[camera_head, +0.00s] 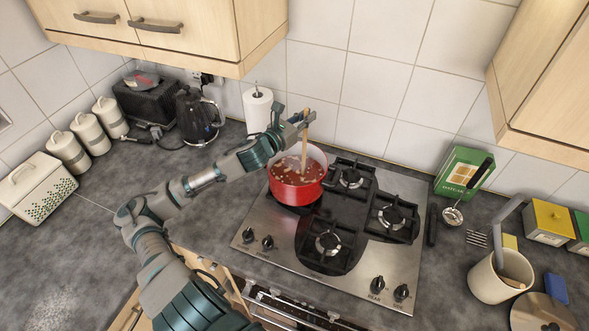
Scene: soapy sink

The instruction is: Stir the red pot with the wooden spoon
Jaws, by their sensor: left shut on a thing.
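The red pot (299,189) stands on the back left burner of the steel hob, with reddish-brown liquid and pale bits inside. The wooden spoon (305,151) stands nearly upright in the pot, its lower end hidden in the liquid. My left gripper (307,118) is above the far side of the pot, shut on the upper part of the spoon's handle. My left arm reaches in from the lower left, passing left of the pot. My right gripper is not in view.
The hob (262,222) has several bare burners. A paper towel roll (257,110) and black kettle (196,118) stand behind my left arm. A utensil holder (487,281) and green box (463,172) stand right. Wall cupboards (165,28) hang above; the left counter is partly clear.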

